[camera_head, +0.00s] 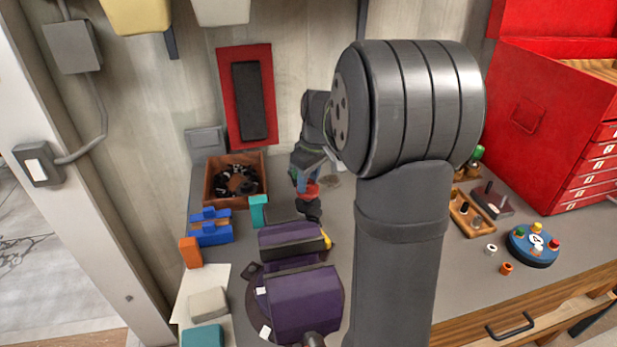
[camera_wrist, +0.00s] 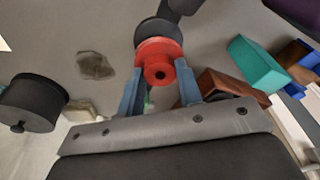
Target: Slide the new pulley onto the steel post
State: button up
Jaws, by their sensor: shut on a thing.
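The red pulley (camera_head: 308,190) is between the fingertips of my gripper (camera_head: 307,180), which is shut on it. In the wrist view the pulley (camera_wrist: 155,50) shows its wide flange, narrower hub and dark central bore between the two blue fingers (camera_wrist: 160,88). A black round part (camera_wrist: 158,33) lies directly behind the pulley there. In the head view a black part (camera_head: 308,209) shows just below the pulley. I cannot tell whether the pulley touches it. I cannot make out the steel post; the pulley or gripper may hide it.
A purple machine (camera_head: 303,296) stands in front of the gripper. A teal block (camera_head: 258,211), blue blocks (camera_head: 210,235) and a wooden bin (camera_head: 209,190) of black parts are left. Wooden tray (camera_head: 470,222) and round blue stand (camera_head: 530,257) are right. My arm hides the middle.

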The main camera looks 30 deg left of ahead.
jog(key=shift+f, duration=0.7)
jog(key=o, duration=1.2)
notch_tip(320, 180, up, 7)
jog(key=shift+r, duration=0.1)
jog(key=shift+f, duration=0.2)
dwell(0.4)
notch_tip(320, 180, down, 7)
jog(key=shift+r, duration=0.15)
